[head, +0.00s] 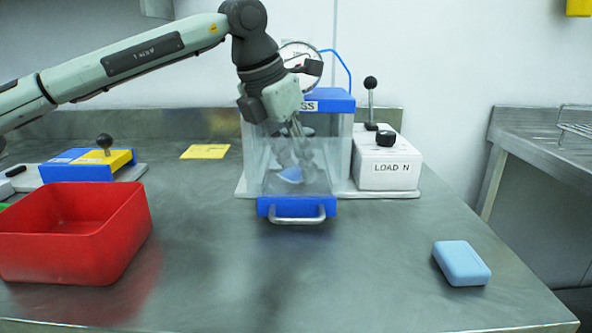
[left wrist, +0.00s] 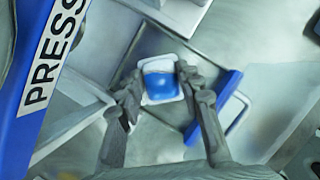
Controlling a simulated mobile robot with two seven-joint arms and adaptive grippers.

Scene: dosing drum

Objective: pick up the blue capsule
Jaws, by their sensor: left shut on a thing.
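The blue capsule (left wrist: 160,83), with a pale rim, sits between the fingers of my left gripper (left wrist: 155,88) in the left wrist view. My left gripper (head: 293,165) reaches down inside the clear-walled drawer (head: 268,208) of the press in the head view, and is shut on the capsule. In the head view the capsule (head: 290,175) shows only as a blue patch through the clear wall. Whether it touches the drawer floor cannot be told. My right gripper is not in view.
A red bin (head: 118,240) stands at the left front. The blue press housing (head: 335,103) is behind the drawer, and a white lever box (head: 388,168) stands to its right. A light blue block (head: 461,263) lies at the right front. The front middle of the table is clear.

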